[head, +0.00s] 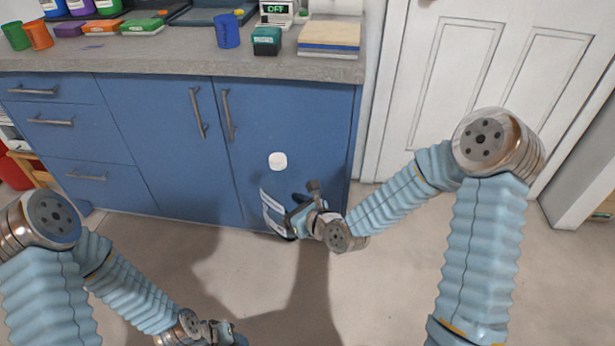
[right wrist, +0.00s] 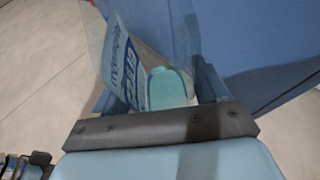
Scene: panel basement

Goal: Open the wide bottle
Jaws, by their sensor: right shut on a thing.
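The wide bottle (head: 272,212) seems see-through, with a curved pale label, in front of the blue cabinet. A white round cap (head: 278,161) shows above the label; I cannot tell from the clear part between them how it sits on the bottle. My right gripper (head: 300,206) is shut on the bottle from its right side. In the right wrist view, the bottle's label (right wrist: 128,65) with blue lettering and a teal oval part show between the fingers (right wrist: 155,90). My left gripper (head: 222,333) is low at the bottom edge, apart from the bottle; its fingers are too small to read.
A grey counter (head: 180,62) tops the blue cabinet (head: 160,130) behind the bottle. It carries a blue cup (head: 227,30), a dark green box (head: 267,41), stacked boards (head: 328,38) and several containers. A white door (head: 440,80) stands at right. The floor in front is clear.

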